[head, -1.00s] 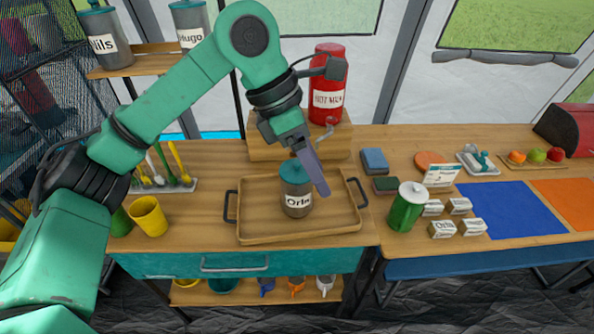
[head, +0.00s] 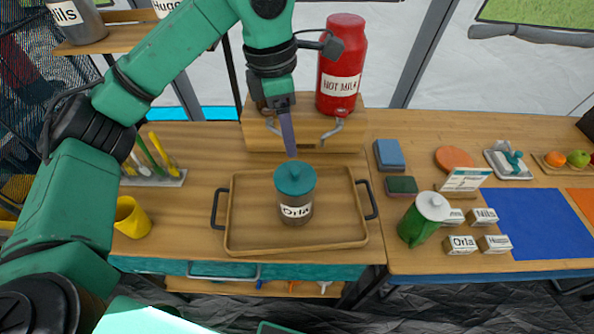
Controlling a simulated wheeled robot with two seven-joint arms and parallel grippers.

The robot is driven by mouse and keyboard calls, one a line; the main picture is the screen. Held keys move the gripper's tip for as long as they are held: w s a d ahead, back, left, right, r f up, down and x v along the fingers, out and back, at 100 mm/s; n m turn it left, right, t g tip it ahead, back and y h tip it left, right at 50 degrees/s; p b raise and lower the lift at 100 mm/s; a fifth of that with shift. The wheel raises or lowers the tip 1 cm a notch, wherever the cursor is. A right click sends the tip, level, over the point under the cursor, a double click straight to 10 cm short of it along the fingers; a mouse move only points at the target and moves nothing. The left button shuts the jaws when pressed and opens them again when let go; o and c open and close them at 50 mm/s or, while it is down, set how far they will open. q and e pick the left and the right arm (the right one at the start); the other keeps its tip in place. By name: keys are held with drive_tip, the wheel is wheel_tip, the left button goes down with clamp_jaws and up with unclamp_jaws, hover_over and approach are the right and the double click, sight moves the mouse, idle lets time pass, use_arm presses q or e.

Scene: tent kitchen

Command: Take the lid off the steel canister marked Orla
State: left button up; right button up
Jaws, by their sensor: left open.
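The steel canister marked Orla (head: 295,211) stands upright on a wooden tray (head: 245,235) with dark handles. Its teal lid (head: 294,178) sits on top. My left gripper (head: 289,150) points down just above and behind the lid, apart from it as far as I can tell. It is seen edge-on, open, with nothing visible between its fingers. My right gripper is not in view.
A red hot milk dispenser (head: 342,65) stands on a wooden stand behind the tray. To the right are a green jar with a white lid (head: 425,215), small labelled blocks (head: 460,244) and a blue mat (head: 535,224). A yellow cup (head: 131,217) stands left of the tray.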

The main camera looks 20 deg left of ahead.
sight(295, 169)
use_arm(q)
wheel_tip(295, 169, down, 3)
drive_tip(key=shift+s+d+f+p, duration=0.1)
drive_tip(key=shift+d+f+p, duration=0.1)
drive_tip(key=shift+p, duration=0.15)
drive_tip(key=f, duration=0.2)
drive_tip(key=f+p, duration=0.1)
drive_tip(key=w+f+p, duration=0.1)
drive_tip(key=f, duration=0.1)
drive_tip(key=shift+d+f, duration=0.25)
drive_tip(key=shift+f, duration=0.05)
drive_tip(key=shift+s+f, duration=0.1)
drive_tip(key=shift+f, duration=0.15)
drive_tip(key=shift+c, duration=0.4)
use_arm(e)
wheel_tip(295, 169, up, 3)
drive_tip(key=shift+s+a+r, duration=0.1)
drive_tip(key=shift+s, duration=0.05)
use_arm(q)
clamp_jaws()
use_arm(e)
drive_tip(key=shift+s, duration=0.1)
